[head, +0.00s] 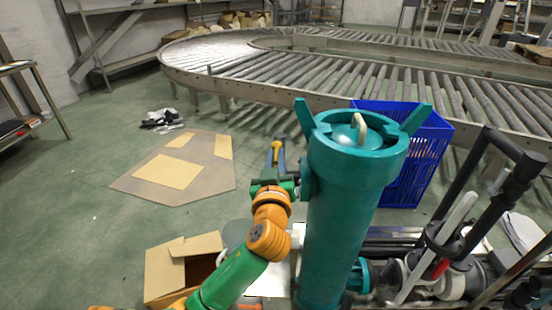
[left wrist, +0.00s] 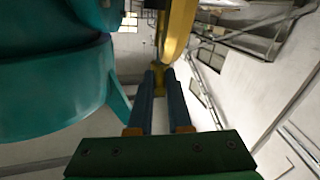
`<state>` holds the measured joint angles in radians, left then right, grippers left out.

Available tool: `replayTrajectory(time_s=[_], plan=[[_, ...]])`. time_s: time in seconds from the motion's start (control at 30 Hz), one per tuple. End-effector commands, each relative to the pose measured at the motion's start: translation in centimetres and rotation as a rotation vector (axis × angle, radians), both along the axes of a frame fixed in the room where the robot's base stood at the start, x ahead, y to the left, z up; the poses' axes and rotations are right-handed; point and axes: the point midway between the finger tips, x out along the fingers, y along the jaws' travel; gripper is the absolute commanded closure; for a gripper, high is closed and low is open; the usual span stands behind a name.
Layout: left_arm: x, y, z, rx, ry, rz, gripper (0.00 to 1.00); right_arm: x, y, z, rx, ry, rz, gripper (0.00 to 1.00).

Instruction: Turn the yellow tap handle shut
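The yellow tap handle (head: 276,148) stands on the left side of a large upright teal cylinder (head: 345,215). In the left wrist view the yellow handle (left wrist: 178,30) extends upward past the fingertips, close beside the teal body (left wrist: 55,90). My left gripper (head: 277,160) is at the handle, its two dark blue fingers on either side of it. In the left wrist view the fingers of the left gripper (left wrist: 160,85) are close together, with yellow filling the narrow gap, so it appears shut on the handle. The tap body is mostly hidden. My right gripper is not in view.
A blue crate (head: 420,150) stands behind the cylinder. Black and grey pipes (head: 465,190) are at right. An open cardboard box (head: 175,270) is at lower left. Flat cardboard (head: 185,170) lies on the floor at left. A roller conveyor (head: 330,80) curves across the back.

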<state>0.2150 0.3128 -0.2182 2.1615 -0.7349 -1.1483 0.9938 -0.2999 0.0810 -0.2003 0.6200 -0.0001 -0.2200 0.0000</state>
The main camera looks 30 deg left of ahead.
Motion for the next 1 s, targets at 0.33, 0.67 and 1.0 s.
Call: replayTrajectory(time_s=[0.33, 0.67, 1.0], plan=[[-0.1, 0.3, -0.2, -0.002, 0.009, -0.045, 1.00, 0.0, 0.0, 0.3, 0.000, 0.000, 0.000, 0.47], [-0.6, 1.5, 0.0, 0.005, 0.013, -0.284, 1.00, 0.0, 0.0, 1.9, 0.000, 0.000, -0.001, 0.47], [-0.7, 3.1, -0.1, 0.009, 0.019, -0.611, 1.00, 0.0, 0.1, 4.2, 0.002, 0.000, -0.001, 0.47]])
